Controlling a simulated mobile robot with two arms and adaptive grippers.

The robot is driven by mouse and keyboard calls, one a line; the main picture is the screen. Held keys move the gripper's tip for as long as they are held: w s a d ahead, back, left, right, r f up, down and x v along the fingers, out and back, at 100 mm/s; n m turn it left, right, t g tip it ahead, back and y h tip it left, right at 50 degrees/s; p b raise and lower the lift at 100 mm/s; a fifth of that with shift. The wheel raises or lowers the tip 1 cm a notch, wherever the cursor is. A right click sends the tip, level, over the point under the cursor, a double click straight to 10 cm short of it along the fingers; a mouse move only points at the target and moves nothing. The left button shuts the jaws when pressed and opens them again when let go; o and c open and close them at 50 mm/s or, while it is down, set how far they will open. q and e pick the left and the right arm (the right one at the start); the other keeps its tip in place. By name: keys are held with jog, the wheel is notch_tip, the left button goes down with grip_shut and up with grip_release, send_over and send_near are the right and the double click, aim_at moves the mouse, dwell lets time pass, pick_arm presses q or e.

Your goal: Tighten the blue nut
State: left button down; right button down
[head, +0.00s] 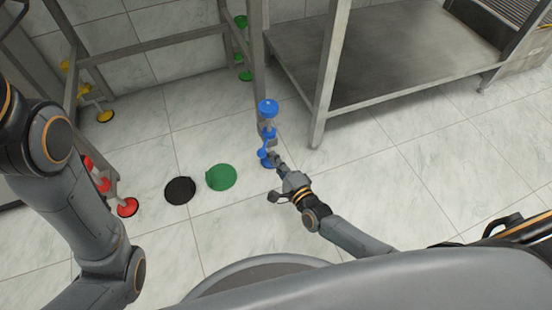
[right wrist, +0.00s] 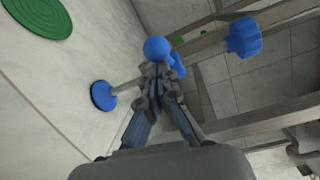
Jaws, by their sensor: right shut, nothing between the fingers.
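The blue parts sit on one frame leg. In the head view there is a blue round cap (head: 268,107) on top, a blue piece (head: 268,132) lower down, a small blue ball (head: 263,153) and a blue foot disc (head: 266,165) on the floor. I cannot tell for certain which part is the nut. My right gripper (head: 277,161) is at the foot, close to the ball. In the right wrist view its fingertips (right wrist: 159,76) are together just below the blue ball (right wrist: 156,49), with nothing seen between them. The blue foot disc (right wrist: 103,95) is left of them. My left gripper is out of view.
A black disc (head: 180,190) and a green disc (head: 221,177) lie on the floor left of the gripper. Red (head: 127,207), yellow (head: 105,116) and green (head: 246,76) feet stand at other legs. A metal table (head: 400,65) is at right. Floor at right is clear.

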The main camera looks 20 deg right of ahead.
jog(key=shift+a+r+y, duration=0.25)
jog(key=shift+a+y, duration=0.05)
jog(key=shift+a, duration=0.55)
jog(key=d+v, duration=0.1)
jog(key=v, duration=0.7)
jog(key=shift+w+f, duration=0.2)
jog(key=shift+f, duration=0.05)
jog(key=shift+d, duration=0.15)
